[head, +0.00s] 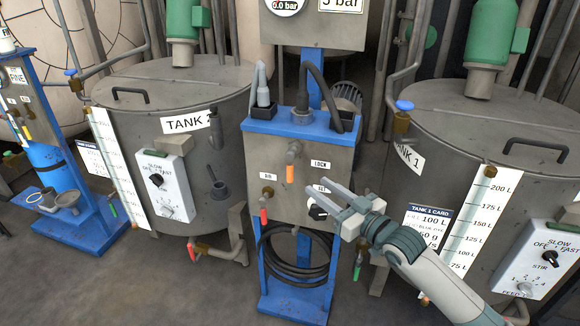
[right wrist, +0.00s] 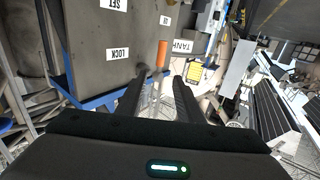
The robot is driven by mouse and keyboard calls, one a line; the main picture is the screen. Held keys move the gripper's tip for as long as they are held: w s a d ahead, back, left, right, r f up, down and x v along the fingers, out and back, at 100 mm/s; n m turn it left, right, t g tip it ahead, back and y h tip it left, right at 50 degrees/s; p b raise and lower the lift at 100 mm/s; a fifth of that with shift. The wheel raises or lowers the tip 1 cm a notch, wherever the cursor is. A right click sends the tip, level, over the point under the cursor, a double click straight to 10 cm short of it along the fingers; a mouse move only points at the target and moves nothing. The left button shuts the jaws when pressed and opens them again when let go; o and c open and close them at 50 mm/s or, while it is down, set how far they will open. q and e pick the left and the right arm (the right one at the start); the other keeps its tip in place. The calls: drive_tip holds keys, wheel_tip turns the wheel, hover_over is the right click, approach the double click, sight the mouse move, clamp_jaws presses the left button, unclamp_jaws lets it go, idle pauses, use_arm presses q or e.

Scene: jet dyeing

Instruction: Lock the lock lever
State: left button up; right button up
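The lock lever (head: 290,173) has an orange grip and hangs downward from a metal pivot on the grey panel, left of the LOCK label (head: 320,163). My right gripper (head: 321,190) is open and empty, below and to the right of the lever in the head view, close to the panel. In the right wrist view the orange grip (right wrist: 161,55) shows just beyond the open fingertips (right wrist: 157,84), roughly in line with the gap between them. The fingers look apart from it. My left gripper is not in view.
A black knob (head: 317,213) sits on the panel just below my right fingers. A red-handled valve (head: 264,215) is at the panel's lower left. A coiled black hose (head: 295,262) hangs underneath. Tank 2 (head: 175,100) and tank 1 (head: 480,125) flank the blue stand.

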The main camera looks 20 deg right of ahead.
sight(292, 169)
drive_tip(key=p+x, duration=0.1)
drive_tip(key=x, duration=1.1)
drive_tip(key=shift+w+a, duration=0.2)
drive_tip(key=shift+w, duration=0.15)
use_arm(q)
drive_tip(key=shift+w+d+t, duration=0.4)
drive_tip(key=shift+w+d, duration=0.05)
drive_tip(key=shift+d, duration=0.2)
use_arm(e)
drive_tip(key=shift+w, duration=0.2)
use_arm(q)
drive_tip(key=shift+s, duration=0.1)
use_arm(e)
drive_tip(key=shift+c, duration=0.6)
clamp_jaws()
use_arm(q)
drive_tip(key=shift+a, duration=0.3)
